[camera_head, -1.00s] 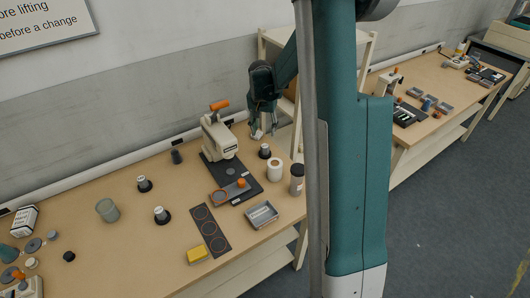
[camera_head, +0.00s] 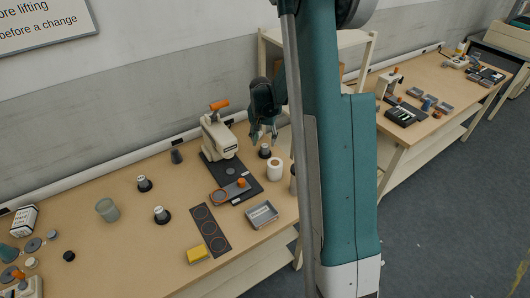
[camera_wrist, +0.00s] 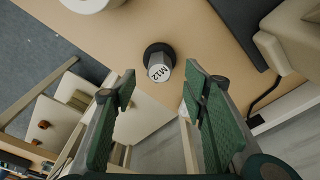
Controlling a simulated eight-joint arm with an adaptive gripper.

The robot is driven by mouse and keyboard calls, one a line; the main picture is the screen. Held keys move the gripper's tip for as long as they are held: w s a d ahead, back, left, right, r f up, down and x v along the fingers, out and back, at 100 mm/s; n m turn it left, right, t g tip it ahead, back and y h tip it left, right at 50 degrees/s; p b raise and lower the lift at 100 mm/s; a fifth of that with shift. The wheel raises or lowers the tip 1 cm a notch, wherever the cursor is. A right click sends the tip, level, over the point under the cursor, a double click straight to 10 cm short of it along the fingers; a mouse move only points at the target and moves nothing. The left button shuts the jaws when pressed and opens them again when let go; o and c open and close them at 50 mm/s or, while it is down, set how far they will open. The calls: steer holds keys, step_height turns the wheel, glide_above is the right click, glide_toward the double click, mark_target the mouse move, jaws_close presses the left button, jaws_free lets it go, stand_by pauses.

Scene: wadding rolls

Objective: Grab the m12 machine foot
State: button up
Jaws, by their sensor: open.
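The M12 machine foot (camera_wrist: 160,66) has a black round base and a grey top marked "M12". It stands upright on the table in the wrist view, just beyond and between my fingertips. In the head view the foot (camera_head: 264,152) is right of the press, close below my gripper (camera_head: 263,138). My gripper (camera_wrist: 160,88) is open and empty, with its two green-padded fingers apart. No contact with the foot shows.
A white roll (camera_head: 274,169) stands close in front of the foot. The press (camera_head: 219,138) on its dark base is to the left. Similar feet (camera_head: 144,184) (camera_head: 161,215) stand further left. A grey tray (camera_head: 262,214) lies near the front edge.

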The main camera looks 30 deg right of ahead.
mark_target(265, 146)
steer(key=shift+f, duration=0.5)
steer(key=shift+f, duration=0.1)
steer(key=shift+w+d+f+b, duration=0.1)
steer(key=shift+d+f+b, duration=0.05)
steer(key=shift+f, duration=1.1)
steer(key=shift+w+d+f+b, duration=0.1)
steer(key=shift+d+f+b, duration=0.05)
steer(key=shift+f, duration=1.1)
steer(key=c, duration=0.9)
